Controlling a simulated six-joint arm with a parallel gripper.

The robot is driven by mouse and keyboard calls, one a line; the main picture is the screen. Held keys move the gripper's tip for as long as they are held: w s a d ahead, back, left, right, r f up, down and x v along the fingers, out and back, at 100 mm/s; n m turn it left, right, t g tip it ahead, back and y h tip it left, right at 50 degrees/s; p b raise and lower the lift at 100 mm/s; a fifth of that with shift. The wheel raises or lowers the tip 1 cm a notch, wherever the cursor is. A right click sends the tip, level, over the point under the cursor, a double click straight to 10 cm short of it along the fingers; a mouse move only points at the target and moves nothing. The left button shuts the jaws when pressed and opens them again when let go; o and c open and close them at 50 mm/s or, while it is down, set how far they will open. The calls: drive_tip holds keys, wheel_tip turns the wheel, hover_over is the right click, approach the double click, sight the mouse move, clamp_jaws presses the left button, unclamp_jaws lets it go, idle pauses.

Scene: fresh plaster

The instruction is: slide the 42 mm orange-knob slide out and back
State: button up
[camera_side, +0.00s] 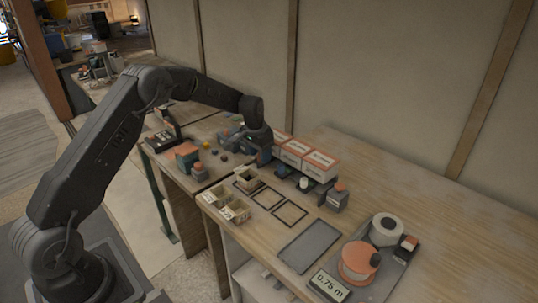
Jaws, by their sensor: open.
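My gripper (262,157) hangs pointing down over the bench, beside the row of orange-and-white boxes. It is small in this view, and its fingertips are partly lost against dark parts. I cannot tell which of these is the 42 mm slide, as no size marking is readable. Nothing can be seen held in the gripper.
Orange-and-white boxes (318,166) stand behind a white-topped knob (304,184). Open bins (234,210) sit at the front edge. A grey mat (309,246), orange spool (357,263), white roll (387,231) and "0.75 m" sign (329,286) lie right. The far-right bench is clear.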

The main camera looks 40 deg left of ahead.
drive_tip(key=shift+r, duration=3.95)
